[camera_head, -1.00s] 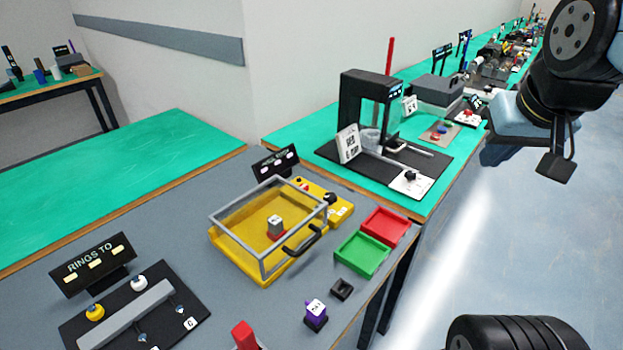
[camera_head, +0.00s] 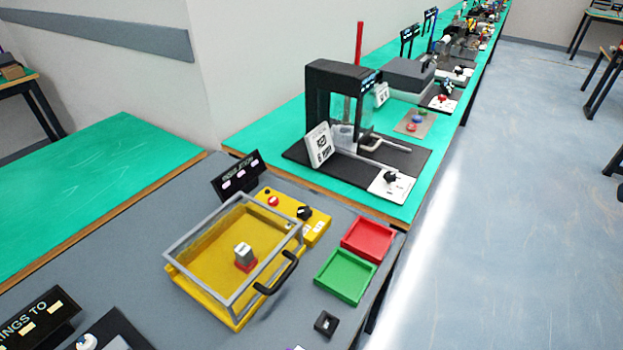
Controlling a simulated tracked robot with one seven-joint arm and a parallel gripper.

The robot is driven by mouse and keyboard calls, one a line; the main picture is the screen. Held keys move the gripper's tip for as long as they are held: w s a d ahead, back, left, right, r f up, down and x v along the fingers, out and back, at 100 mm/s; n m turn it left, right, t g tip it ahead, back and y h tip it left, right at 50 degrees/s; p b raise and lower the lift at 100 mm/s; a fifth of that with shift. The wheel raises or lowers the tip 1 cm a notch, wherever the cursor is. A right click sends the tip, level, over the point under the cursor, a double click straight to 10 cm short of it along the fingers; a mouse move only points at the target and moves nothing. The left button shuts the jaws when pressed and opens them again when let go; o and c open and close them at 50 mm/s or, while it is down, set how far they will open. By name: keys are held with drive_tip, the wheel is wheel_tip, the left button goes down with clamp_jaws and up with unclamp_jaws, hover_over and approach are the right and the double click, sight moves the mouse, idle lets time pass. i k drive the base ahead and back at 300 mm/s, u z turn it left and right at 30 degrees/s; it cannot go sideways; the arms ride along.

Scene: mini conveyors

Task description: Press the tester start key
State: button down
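The yellow tester (camera_head: 190,283) stands on the grey bench, with a grey frame lid (camera_head: 193,227) and a black handle (camera_head: 277,273) at its right front side. The frame looks lowered around the tray. Inside sits a grey block with a white top (camera_head: 243,252) on a red base. On the yellow control box (camera_head: 287,204) behind it are a small red button (camera_head: 273,201), a black knob (camera_head: 304,213) and small white labels. I cannot tell which of these is the start key. My gripper is not in view.
A red tray (camera_head: 368,238) and a green tray (camera_head: 345,275) lie right of the tester, near the bench edge. A small black square holder (camera_head: 326,323) is in front. A dark sign (camera_head: 237,176) stands behind. A black press-like machine (camera_head: 340,95) is farther back. Floor at right is clear.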

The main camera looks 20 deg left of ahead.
sight(273, 201)
drive_tip(key=u, duration=0.1)
drive_tip(key=k, duration=1.4)
drive_tip(key=u, duration=0.85)
drive_tip(key=i, duration=1)
drive_tip(key=z, duration=0.05)
